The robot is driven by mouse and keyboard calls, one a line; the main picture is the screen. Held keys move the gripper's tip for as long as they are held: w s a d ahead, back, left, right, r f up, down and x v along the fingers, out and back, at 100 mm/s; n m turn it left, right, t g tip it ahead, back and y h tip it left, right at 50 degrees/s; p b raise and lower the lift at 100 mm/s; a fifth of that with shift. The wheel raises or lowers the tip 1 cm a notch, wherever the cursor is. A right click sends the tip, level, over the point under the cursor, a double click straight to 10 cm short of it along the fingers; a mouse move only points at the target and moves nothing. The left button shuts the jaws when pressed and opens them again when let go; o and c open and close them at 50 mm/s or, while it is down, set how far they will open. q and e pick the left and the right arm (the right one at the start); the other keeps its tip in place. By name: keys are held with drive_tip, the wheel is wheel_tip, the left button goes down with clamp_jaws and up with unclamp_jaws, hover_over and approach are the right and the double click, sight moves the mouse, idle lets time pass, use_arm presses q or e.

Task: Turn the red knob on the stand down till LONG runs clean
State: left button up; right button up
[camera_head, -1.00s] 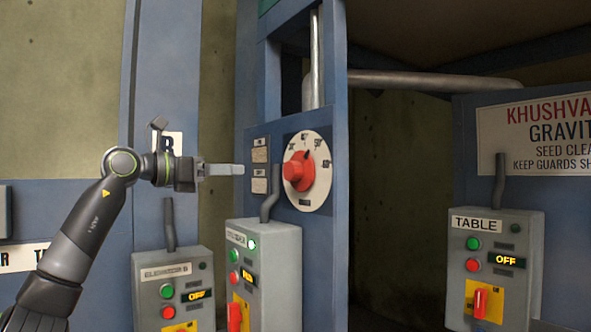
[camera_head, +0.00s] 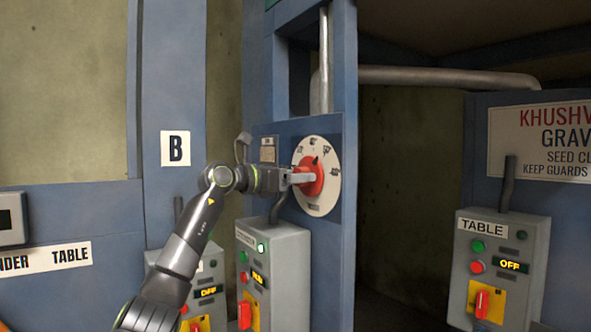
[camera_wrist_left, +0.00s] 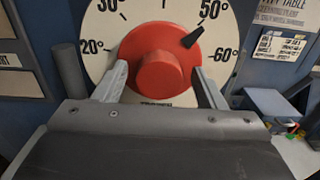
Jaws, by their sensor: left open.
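The red knob (camera_head: 317,170) sits on a round white dial (camera_head: 322,200) on the blue stand. In the left wrist view the knob (camera_wrist_left: 160,70) has a raised centre boss and a black pointer near the 50° mark. The dial (camera_wrist_left: 110,45) shows marks from 20° to 60°. My left gripper (camera_head: 298,177) is at the knob's front. In the left wrist view its open fingers (camera_wrist_left: 155,88) stand on either side of the boss; I cannot tell whether they touch it. My right gripper is not in view.
A grey control box (camera_head: 275,265) with a lit green lamp is below the dial. A second box (camera_head: 210,270) stands left, partly behind my arm. The TABLE box (camera_head: 497,265) reads OFF at right. A dark opening (camera_head: 410,200) lies between.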

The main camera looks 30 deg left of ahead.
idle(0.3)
use_arm(q)
drive_tip(key=c, duration=1)
drive_tip(key=shift+o, duration=0.2)
drive_tip(key=shift+w+n, duration=0.1)
drive_tip(key=shift+n, duration=0.2)
drive_tip(key=shift+a+n+p, duration=0.15)
drive_tip(key=shift+n+p, duration=1.05)
drive_tip(key=shift+n, duration=2.4)
